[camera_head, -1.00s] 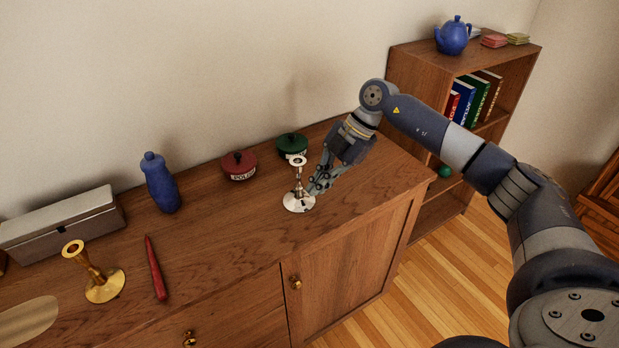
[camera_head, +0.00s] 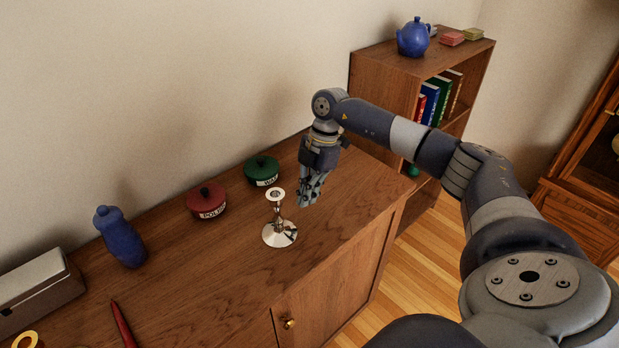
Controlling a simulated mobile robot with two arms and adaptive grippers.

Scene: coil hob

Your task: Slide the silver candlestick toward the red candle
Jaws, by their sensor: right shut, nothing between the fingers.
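The red candle (camera_head: 123,326) lies on the same top at the lower left, partly cut off by the frame's bottom edge. My right gripper (camera_head: 306,203) is shut and empty. It points down just right of and behind the candlestick, with a small gap showing between them. My left gripper is not in view.
A red pot (camera_head: 207,203) and a green pot (camera_head: 262,171) stand behind the candlestick near the wall. A blue bottle (camera_head: 122,238) and a grey box (camera_head: 38,289) are at left. The top between candlestick and candle is clear.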

